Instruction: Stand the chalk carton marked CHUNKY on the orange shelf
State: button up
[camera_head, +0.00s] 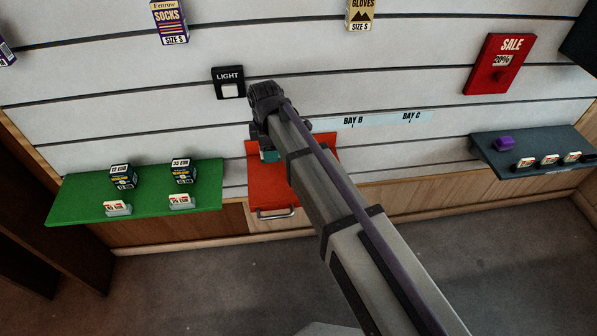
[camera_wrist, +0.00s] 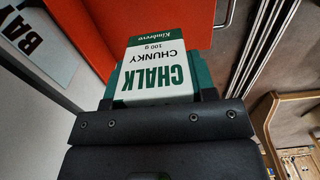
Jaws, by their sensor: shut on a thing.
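The chalk carton marked CHUNKY (camera_wrist: 153,68), white and green, is held in my gripper and fills the middle of the wrist view. My gripper is shut on the carton. The orange shelf (camera_head: 268,190) lies beneath and around it in the head view, and shows as an orange surface (camera_wrist: 188,18) behind the carton in the wrist view. I cannot tell whether the carton touches the shelf. My arm hides the shelf's right part.
A green shelf (camera_head: 75,203) with two dark boxes and price tags stands left. A dark shelf (camera_head: 500,162) with a purple item and several tags is right. A light switch (camera_head: 229,83) is on the slatted wall above. A drawer handle (camera_head: 275,215) is below the orange shelf.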

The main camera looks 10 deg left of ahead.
aim_at(273, 178)
notch_tip(273, 178, down, 10)
jog(key=b, duration=0.9)
jog(key=shift+r, duration=0.25)
jog(key=shift+f, duration=0.15)
jog(key=o, duration=0.5)
jog(key=shift+f, duration=0.1)
jog(key=o, duration=0.4)
jog(key=shift+o, duration=0.2)
notch_tip(273, 178, up, 13)
jog(key=p, duration=1.2)
jog(key=shift+f+p, duration=0.15)
jog(key=shift+p, duration=0.2)
jog(key=shift+f, duration=0.1)
